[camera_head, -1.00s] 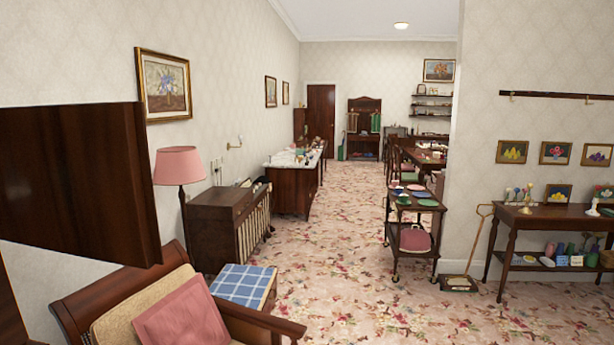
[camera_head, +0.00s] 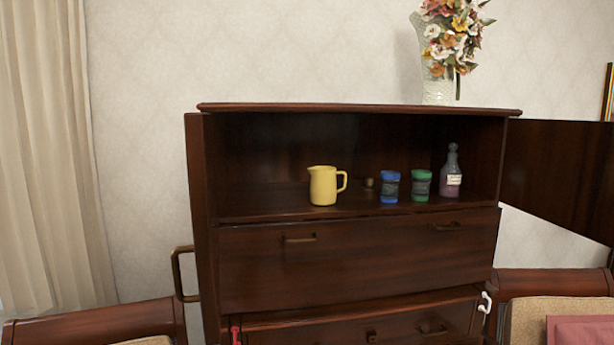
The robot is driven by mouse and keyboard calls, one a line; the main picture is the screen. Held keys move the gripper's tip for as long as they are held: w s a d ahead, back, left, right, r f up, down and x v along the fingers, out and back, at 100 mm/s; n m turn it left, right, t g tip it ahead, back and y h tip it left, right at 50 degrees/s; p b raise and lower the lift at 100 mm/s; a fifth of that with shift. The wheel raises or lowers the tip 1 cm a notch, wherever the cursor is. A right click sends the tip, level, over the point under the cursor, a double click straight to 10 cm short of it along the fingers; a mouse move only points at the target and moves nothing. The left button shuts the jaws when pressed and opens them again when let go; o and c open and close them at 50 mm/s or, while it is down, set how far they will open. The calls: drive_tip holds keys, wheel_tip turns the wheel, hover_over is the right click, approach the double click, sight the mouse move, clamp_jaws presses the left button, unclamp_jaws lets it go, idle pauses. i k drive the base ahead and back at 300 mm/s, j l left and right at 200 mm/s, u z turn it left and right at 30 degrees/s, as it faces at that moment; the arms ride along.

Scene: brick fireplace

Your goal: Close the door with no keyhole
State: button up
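A dark wooden cabinet (camera_head: 360,265) stands against the wall ahead, its upper compartment open to view. Its left door (camera_head: 199,225) stands open and shows nearly edge-on, with a bronze handle (camera_head: 180,273) sticking out to the left. Its right door (camera_head: 562,170) is swung wide open to the right and runs out of the picture. I see no keyhole on the visible part of the right door; the left door's face is hidden by the angle. My gripper is not in view.
The shelf holds a yellow jug (camera_head: 323,186), a blue jar (camera_head: 390,187), a green jar (camera_head: 421,186) and a bottle (camera_head: 451,172). A flower vase (camera_head: 438,80) stands on top. Chairs (camera_head: 100,323) flank the cabinet, another at right (camera_head: 550,283). A curtain (camera_head: 45,160) hangs at left.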

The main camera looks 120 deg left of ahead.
sight(198, 128)
drive_tip(key=l+u, duration=0.1)
drive_tip(key=u, duration=4.1)
drive_tip(key=i+j, duration=0.05)
